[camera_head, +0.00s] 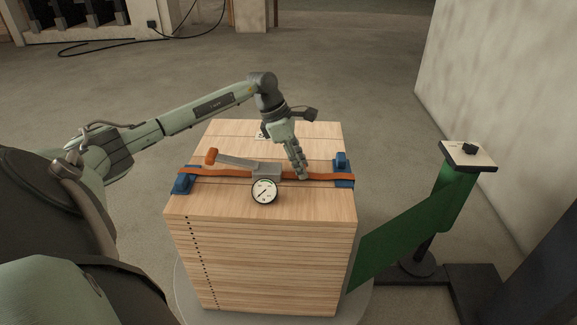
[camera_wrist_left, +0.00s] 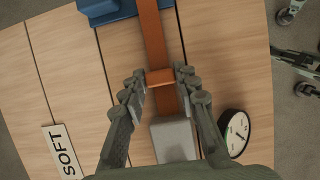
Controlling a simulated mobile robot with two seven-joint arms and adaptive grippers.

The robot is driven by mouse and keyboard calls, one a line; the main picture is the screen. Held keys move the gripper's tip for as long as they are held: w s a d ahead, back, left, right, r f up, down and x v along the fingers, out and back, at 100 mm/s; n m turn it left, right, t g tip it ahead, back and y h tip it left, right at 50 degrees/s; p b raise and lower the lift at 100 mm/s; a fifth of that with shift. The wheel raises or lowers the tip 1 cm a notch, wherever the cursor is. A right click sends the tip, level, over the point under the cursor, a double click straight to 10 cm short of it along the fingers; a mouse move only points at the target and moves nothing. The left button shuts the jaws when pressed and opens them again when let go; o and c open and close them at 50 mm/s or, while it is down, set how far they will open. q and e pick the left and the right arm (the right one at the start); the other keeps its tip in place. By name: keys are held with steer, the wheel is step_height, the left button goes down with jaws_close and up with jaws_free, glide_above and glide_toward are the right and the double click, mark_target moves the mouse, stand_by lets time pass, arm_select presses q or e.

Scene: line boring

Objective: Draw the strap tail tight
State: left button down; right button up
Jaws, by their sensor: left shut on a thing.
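The orange strap (camera_head: 222,174) runs across the top of a stack of wooden boards (camera_head: 265,265). A grey tensioner body (camera_head: 266,170) sits on it, with a grey lever ending in an orange grip (camera_head: 211,156). A round dial gauge (camera_head: 264,191) stands at the front of the tensioner. My left gripper (camera_head: 302,177) is at the strap just right of the tensioner. In the left wrist view its fingertips (camera_wrist_left: 160,78) are shut on the strap tail's orange tab (camera_wrist_left: 160,76), beyond the grey body (camera_wrist_left: 173,140). My right gripper does not show.
Blue corner pieces (camera_head: 343,172) sit under the strap at both edges of the stack. A SOFT label (camera_wrist_left: 62,150) lies on the boards. A green stand with a pale top plate (camera_head: 468,154) and black knob is to the right. Open floor lies behind.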

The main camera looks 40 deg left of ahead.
arm_select(q)
steer(key=shift+w+d, duration=0.2)
steer(key=shift+d, duration=0.05)
steer(key=shift+w+d, duration=0.1)
steer(key=c, duration=1.1)
jaws_free()
steer(key=shift+p+v, duration=1.85)
steer(key=shift+v, duration=2.05)
